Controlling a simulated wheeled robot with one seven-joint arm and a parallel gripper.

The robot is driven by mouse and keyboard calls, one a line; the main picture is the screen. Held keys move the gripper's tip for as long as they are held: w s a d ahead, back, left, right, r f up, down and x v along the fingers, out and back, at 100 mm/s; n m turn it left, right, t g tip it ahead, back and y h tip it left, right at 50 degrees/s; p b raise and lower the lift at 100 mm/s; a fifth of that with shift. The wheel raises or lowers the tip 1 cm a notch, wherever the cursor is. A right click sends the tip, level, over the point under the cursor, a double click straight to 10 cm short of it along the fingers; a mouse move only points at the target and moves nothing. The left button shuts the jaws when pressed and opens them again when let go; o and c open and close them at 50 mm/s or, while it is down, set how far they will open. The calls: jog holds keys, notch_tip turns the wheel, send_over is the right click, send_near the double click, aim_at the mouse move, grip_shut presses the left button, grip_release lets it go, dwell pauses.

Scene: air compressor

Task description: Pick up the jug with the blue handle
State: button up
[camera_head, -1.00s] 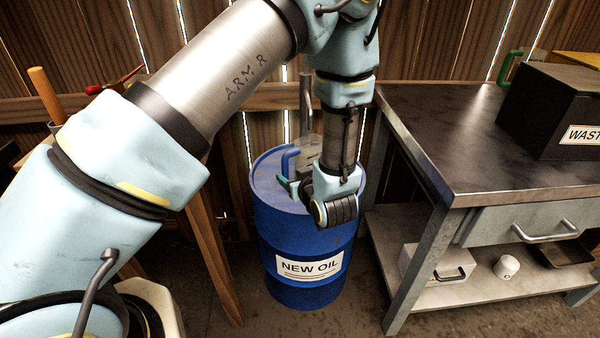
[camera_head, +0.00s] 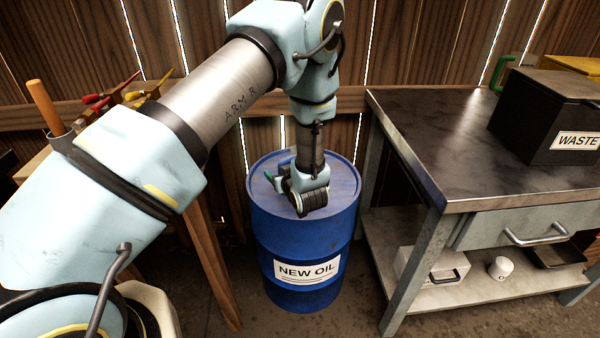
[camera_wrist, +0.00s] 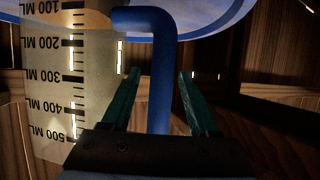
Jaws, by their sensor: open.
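In the wrist view, a clear jug (camera_wrist: 90,90) with black ML markings fills the left side. Its blue handle (camera_wrist: 160,75) runs down the middle of the picture. My gripper (camera_wrist: 161,78) is open, with one green finger on each side of the handle. A gap shows between the handle and the right finger. In the head view, my gripper (camera_head: 272,180) is low over the top of the blue NEW OIL drum (camera_head: 335,210). My wrist hides most or all of the jug there.
A metal workbench (camera_head: 420,135) stands right of the drum, with a black WASTE box (camera_head: 540,115) and a green handle (camera_head: 500,72) on it. A white container (camera_head: 500,268) sits on its lower shelf. A wooden plank fence (camera_head: 400,50) is close behind. Tools (camera_head: 110,97) are at left.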

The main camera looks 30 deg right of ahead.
grip_shut()
dwell(0.4)
